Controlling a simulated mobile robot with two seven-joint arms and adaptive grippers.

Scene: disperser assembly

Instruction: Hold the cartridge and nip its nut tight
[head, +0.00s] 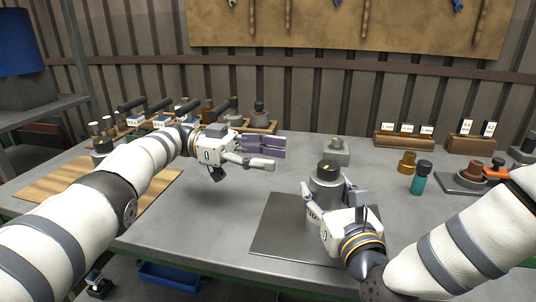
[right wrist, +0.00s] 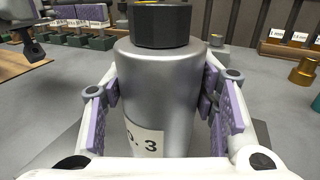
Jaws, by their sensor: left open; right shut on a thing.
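The cartridge (right wrist: 158,85) is a grey metal cylinder with a white label reading partly ". 3". It stands upright on a dark mat (head: 275,225) and also shows in the head view (head: 325,187). Its dark nut (right wrist: 160,25) sits on top; in the head view the nut (head: 328,168) has a yellowish centre. My right gripper (head: 332,198) is shut on the cartridge body, its purple pads at both sides in the right wrist view (right wrist: 166,95). My left gripper (head: 266,153) is open and empty above the table, left of and apart from the cartridge.
A grey block with a yellowish top (head: 337,151) stands behind the cartridge. A brass piece (head: 407,162) and a teal bottle (head: 421,178) stand to the right. Wooden racks line the back, one holding labelled blocks (head: 404,137). The table between my left gripper and the mat is clear.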

